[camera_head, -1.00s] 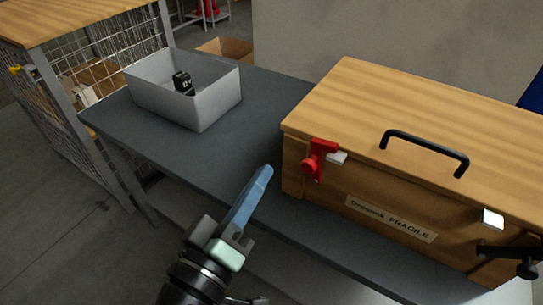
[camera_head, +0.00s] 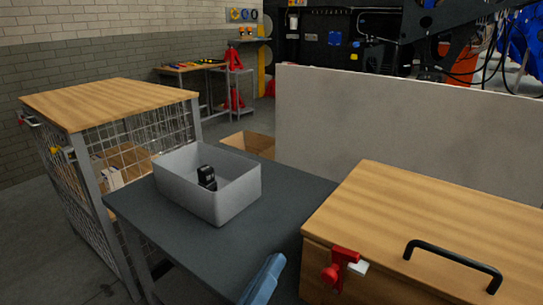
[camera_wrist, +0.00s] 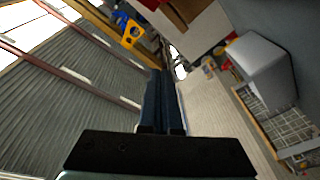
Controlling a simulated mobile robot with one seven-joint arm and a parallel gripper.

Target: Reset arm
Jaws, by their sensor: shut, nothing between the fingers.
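My gripper (camera_head: 268,272) shows at the bottom edge of the head view, only its blue fingers in sight. They are together with nothing between them, in front of the dark grey table (camera_head: 180,238). In the wrist view the two blue fingers (camera_wrist: 163,85) lie side by side, shut and empty. The rest of my arm is out of sight in the head view.
A wooden case (camera_head: 440,225) with a black handle (camera_head: 450,262) and red latch (camera_head: 338,268) stands right of my gripper. A grey bin (camera_head: 225,200) holding a black object (camera_head: 207,177) sits on the table. A wood-topped mesh cage (camera_head: 110,100) stands left, a grey panel (camera_head: 400,130) behind.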

